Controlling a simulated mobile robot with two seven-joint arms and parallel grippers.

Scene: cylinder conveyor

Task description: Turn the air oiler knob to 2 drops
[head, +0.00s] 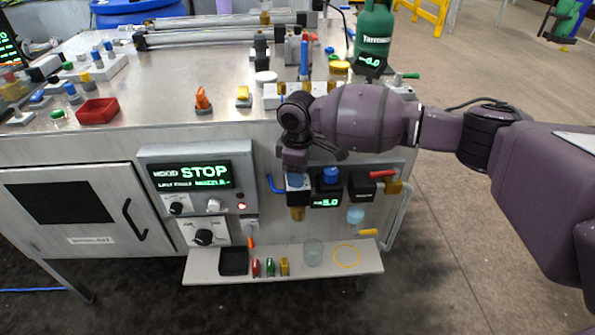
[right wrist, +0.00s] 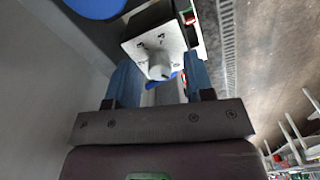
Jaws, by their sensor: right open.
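My right gripper (head: 296,176) points down at the left end of the air units on the bench front. In the right wrist view, its blue fingers (right wrist: 162,82) are apart. The marks are too small to read. In the head view my gripper and arm hide this knob. My left gripper is not in view.
A blue regulator knob (head: 331,174) is close to the right of my gripper, above a green-digit display (head: 326,202). A red valve handle (head: 382,174) is further right. A shelf (head: 210,276) with a glass (head: 313,252) runs below. The control panel (head: 197,152) is left.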

